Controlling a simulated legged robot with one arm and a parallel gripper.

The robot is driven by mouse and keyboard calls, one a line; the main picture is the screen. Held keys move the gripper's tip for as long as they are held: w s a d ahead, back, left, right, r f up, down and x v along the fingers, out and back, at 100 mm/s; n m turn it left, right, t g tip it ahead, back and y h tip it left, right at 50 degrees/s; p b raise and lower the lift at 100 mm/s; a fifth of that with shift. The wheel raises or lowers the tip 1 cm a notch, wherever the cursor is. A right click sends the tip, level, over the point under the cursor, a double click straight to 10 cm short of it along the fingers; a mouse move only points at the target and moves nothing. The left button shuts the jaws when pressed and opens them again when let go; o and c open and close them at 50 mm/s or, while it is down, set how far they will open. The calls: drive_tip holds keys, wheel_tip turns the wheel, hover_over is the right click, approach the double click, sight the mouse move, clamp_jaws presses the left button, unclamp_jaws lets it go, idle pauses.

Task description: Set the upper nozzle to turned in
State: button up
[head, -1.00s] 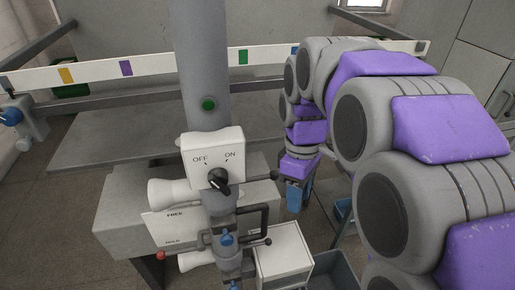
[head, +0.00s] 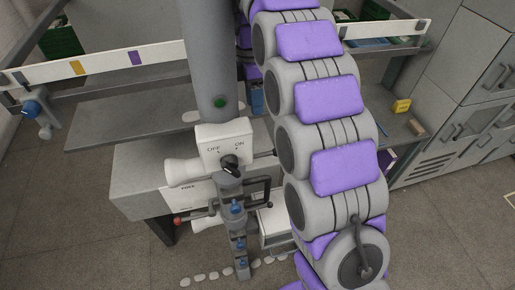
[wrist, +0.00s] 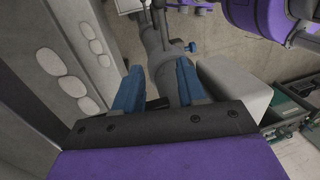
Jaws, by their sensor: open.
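In the head view a dark grey post stands below the white OFF/ON switch box. It carries small blue fittings, one higher (head: 237,207) and one lower (head: 240,243); I take the higher one as the upper nozzle, but its turn is too small to read. In the wrist view my gripper (wrist: 157,76) is open, its two blue fingers apart with nothing held. A grey post (wrist: 160,55) with a blue fitting (wrist: 192,46) shows beyond the fingertips; I cannot tell which fitting this is. In the head view my arm hides most of the gripper.
The switch box (head: 225,147) has a black knob (head: 230,162). White cones (head: 185,172) lie beside it. A red-tipped lever (head: 178,221) sticks out at left. A rail with coloured marks (head: 100,65) runs behind. Several pale oval pieces (head: 213,275) show low in front.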

approach(271, 152)
drive_tip(key=f, duration=0.2)
drive_tip(key=s+f, duration=0.1)
drive_tip(key=f, duration=0.4)
drive_tip(key=shift+s+d+f, duration=0.2)
drive_tip(key=shift+d+f, duration=0.15)
drive_tip(key=shift+f, duration=0.05)
drive_tip(key=a, duration=0.2)
drive_tip(key=shift+a+f, duration=0.1)
drive_tip(key=shift+a, duration=0.15)
drive_tip(key=shift+c, duration=0.4)
drive_tip(key=shift+a, duration=0.25)
drive_tip(key=shift+c, duration=1.5)
drive_tip(key=shift+d, duration=0.2)
drive_tip(key=shift+c, duration=0.8)
drive_tip(key=shift+w+d, duration=0.1)
drive_tip(key=shift+d, duration=0.7)
clamp_jaws()
drive_tip(key=shift+a, duration=0.15)
